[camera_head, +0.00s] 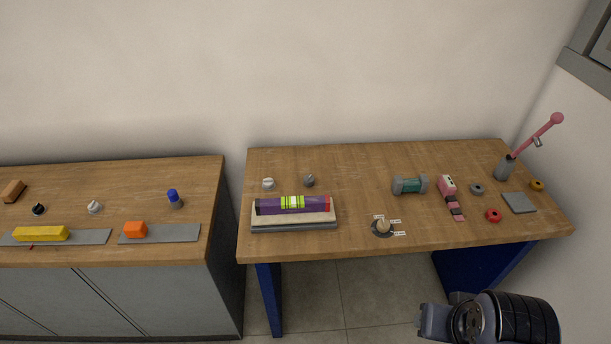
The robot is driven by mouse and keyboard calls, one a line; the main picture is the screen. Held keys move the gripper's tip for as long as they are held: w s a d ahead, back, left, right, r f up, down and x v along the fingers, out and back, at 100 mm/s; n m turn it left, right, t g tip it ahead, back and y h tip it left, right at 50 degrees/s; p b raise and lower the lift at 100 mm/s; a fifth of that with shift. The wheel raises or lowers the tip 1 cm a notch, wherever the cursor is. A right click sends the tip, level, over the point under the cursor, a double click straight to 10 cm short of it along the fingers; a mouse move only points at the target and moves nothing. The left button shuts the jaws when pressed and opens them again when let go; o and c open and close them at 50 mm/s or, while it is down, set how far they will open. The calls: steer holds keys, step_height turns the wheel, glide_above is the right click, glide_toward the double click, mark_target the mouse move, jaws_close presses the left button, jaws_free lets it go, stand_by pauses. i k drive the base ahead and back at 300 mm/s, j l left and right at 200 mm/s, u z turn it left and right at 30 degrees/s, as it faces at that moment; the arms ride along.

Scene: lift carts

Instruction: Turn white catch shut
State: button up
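A small white catch-like piece (268,183) sits on the right wooden table, near its left back, behind the purple level. A second whitish piece (94,206) stands on the left cabinet top. A round dial with a pale knob (383,226) and small white labels lies near the front edge of the right table. I cannot tell which of these is the white catch, or whether it is open or shut. Part of my arm shows at the bottom right, in front of the table and apart from all these pieces. My gripper's fingers are not visible.
The right table (350,165) holds a purple level (325,204) on a stacked block, a teal-grey cylinder (409,185), a pink tool (447,185), a red ring (494,215) and a pink-handled lever (540,131). A gap separates it from the left cabinet (200,185).

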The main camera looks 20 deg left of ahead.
mark_target(269, 183)
steer(key=i+j+u, duration=0.45)
steer(key=i+u, duration=0.25)
steer(key=i, duration=0.2)
